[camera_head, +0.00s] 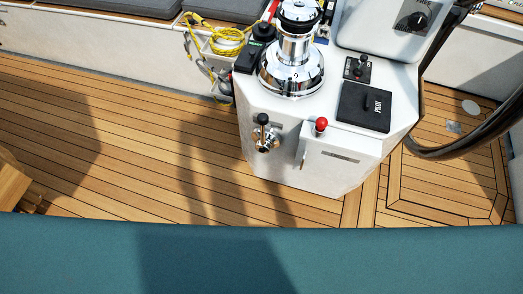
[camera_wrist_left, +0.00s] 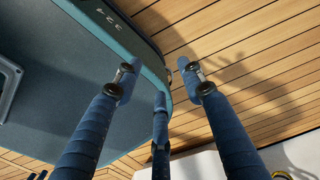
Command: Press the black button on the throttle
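The throttle (camera_head: 265,138) is on the near face of the white console, left of its middle in the head view. It has a chrome base and a short lever with a black knob (camera_head: 263,118). A separate black button on it is too small to make out. My left gripper (camera_wrist_left: 157,80) shows only in the left wrist view. My right gripper is in neither view.
The white console (camera_head: 322,180) carries a chrome winch (camera_head: 291,75), a red-knobbed lever (camera_head: 321,125) and a black PILOT cover (camera_head: 364,106). A dark steering wheel (camera_head: 440,151) curves at the right. Yellow rope (camera_head: 226,40) lies behind left. The teak deck (camera_head: 130,150) left of the console is clear.

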